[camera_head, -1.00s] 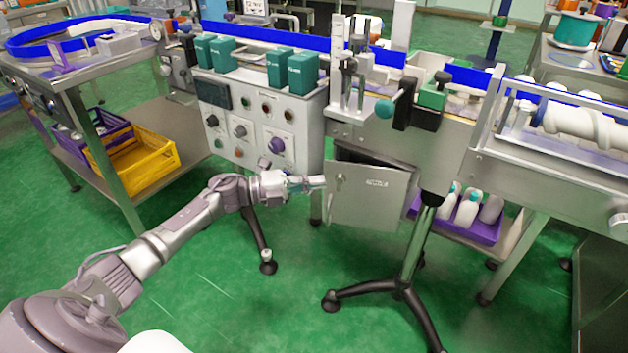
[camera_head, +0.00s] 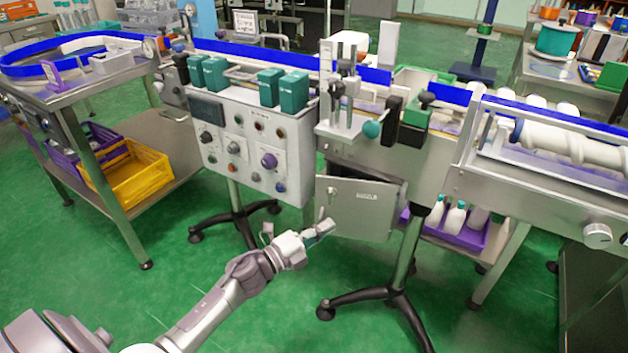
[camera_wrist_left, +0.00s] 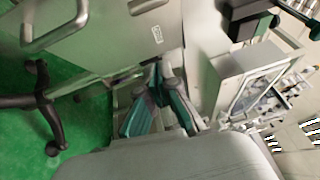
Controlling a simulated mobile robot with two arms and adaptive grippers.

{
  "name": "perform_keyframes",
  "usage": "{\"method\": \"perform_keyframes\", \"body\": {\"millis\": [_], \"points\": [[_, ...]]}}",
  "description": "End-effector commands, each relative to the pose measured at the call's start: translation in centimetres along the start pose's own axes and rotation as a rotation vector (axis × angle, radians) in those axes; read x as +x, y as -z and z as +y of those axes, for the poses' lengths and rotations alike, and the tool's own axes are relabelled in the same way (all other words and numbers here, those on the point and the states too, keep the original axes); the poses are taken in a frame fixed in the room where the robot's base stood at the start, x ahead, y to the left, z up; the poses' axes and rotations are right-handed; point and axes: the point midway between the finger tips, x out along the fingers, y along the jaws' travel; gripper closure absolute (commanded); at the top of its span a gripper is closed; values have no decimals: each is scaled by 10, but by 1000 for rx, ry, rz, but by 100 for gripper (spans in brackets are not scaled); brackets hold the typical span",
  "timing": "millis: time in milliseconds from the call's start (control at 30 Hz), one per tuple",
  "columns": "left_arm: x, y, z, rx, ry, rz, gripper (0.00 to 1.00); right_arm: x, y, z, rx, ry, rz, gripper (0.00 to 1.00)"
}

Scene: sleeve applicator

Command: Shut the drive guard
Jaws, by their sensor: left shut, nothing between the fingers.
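The drive guard (camera_head: 356,210) is a grey metal door panel with a small handle and a label, low on the front of the machine. It stands partly open, with a dark gap showing above its top edge and at its right. My left gripper (camera_head: 328,228) is shut and empty at the guard's lower left edge; I cannot tell if it touches. In the left wrist view, the teal-padded fingers (camera_wrist_left: 158,100) are together below the guard panel (camera_wrist_left: 110,45), whose handle is at the upper left. My right gripper is not in view.
A control box (camera_head: 255,150) with knobs hangs left of the guard. A black tripod stand (camera_head: 392,290) is below right, near a purple crate (camera_head: 475,236) of bottles. A conveyor with a white screw (camera_head: 570,145) is at the right.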

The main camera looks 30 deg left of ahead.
Motion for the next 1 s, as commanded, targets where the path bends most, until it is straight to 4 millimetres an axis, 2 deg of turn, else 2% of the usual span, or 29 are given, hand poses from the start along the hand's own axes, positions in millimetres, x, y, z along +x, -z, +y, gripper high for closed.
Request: {"method": "perform_keyframes", "body": {"millis": [33, 100, 300, 467, 667, 1000], "points": [[4, 16, -16, -9, 14, -114, 100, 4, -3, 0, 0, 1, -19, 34], [2, 23, -29, -1, 5, -277, 100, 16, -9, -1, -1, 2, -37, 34], [-33, 16, -54, -2, -69, -645, 100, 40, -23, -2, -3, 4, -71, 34], [-48, 10, -59, -4, -104, -752, 100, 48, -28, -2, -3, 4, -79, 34], [-32, -6, -57, -1, -105, -756, 100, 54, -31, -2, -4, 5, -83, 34], [21, -56, -49, -2, -103, -754, 100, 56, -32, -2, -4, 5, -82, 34]]}}
